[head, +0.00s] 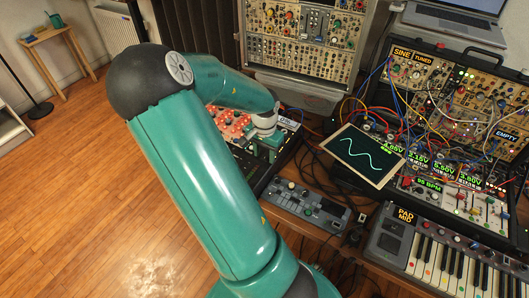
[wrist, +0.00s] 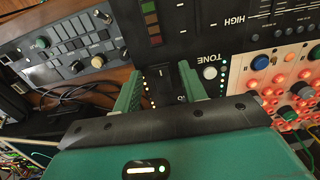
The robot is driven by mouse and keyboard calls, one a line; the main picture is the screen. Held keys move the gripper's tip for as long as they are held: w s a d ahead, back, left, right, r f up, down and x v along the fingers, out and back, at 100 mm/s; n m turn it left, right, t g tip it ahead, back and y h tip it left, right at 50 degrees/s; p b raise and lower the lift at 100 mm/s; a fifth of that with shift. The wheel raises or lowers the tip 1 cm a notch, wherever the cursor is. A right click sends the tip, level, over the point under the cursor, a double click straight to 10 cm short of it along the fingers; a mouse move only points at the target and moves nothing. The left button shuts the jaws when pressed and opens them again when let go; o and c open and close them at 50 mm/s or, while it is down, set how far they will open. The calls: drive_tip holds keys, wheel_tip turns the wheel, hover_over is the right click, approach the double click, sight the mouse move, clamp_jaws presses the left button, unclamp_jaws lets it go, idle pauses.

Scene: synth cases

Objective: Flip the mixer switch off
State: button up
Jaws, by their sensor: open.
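The mixer (head: 232,128) is a dark unit with an orange-red field of knobs, left of the synth racks and partly hidden by my arm. In the wrist view its black panel (wrist: 215,35) shows upside-down labels HIGH and TONE. A small black switch (wrist: 160,78) with a white mark appears between my gripper's fingers; its position is hard to read. My gripper (wrist: 161,86) is open, with one green finger on each side of that spot, close to the panel. In the head view my gripper (head: 266,148) is over the mixer's right part. Contact cannot be told.
A grey knob unit (head: 306,208) lies in front right of the mixer. A tablet with a wave (head: 362,154), a patched synth case (head: 450,110) and a keyboard (head: 440,250) stand to the right. Loose cables lie between. A tall module rack (head: 305,40) stands behind.

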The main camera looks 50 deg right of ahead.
drive_tip(key=shift+c, duration=0.2)
clamp_jaws()
drive_tip(key=shift+d, duration=0.1)
drive_tip(key=shift+d+r+y, duration=0.1)
drive_tip(key=shift+d+y, duration=0.1)
drive_tip(key=shift+y, duration=0.6)
drive_tip(key=shift+w+d+y, duration=0.1)
drive_tip(key=shift+y, duration=0.6)
